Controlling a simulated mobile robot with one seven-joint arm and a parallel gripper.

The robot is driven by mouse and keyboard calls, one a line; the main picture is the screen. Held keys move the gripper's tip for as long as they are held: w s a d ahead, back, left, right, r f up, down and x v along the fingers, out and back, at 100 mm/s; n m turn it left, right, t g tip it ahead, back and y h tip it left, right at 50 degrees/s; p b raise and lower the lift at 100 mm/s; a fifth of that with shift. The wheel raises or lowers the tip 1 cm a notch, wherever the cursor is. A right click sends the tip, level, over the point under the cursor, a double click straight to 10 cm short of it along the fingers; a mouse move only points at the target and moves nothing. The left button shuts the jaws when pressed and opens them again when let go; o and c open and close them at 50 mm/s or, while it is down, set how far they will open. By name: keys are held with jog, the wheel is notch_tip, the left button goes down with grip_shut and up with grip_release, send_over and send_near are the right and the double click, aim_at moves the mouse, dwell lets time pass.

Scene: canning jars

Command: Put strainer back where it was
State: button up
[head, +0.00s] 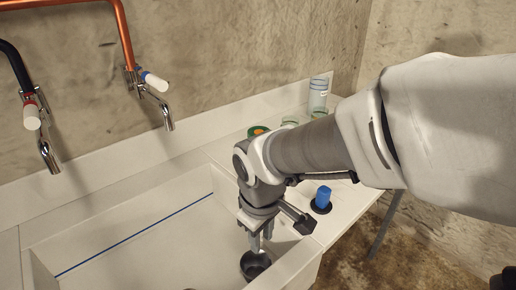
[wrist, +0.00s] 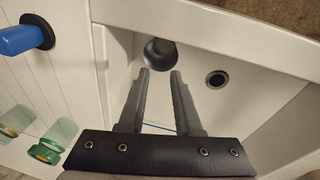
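A dark round cup-shaped piece, which looks like the strainer (head: 255,265), is in the sink near its right wall. It also shows in the wrist view (wrist: 161,52), just beyond my fingertips. My gripper (head: 255,245) points down into the sink above this piece. In the wrist view, its two fingers (wrist: 160,72) are apart with nothing visible between them. I cannot tell whether the fingertips touch the dark piece. The sink drain (wrist: 217,78) is a dark round hole with a pale ring, to the right of the piece in the wrist view.
The white sink (head: 130,240) has a raised right wall close to my gripper. A blue-handled item with a black round base (head: 323,197) stands on the right counter. Two taps (head: 160,90) hang over the sink.

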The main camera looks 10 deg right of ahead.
jog(key=s+d+r+m+t, duration=0.3)
jog(key=s+d+r+m, duration=0.4)
jog(key=r, duration=0.3)
jog(key=shift+s+d+m+t, duration=0.3)
jog(key=shift+d+m, duration=0.2)
jog(key=shift+m, duration=0.1)
jog(key=shift+s+r, duration=0.1)
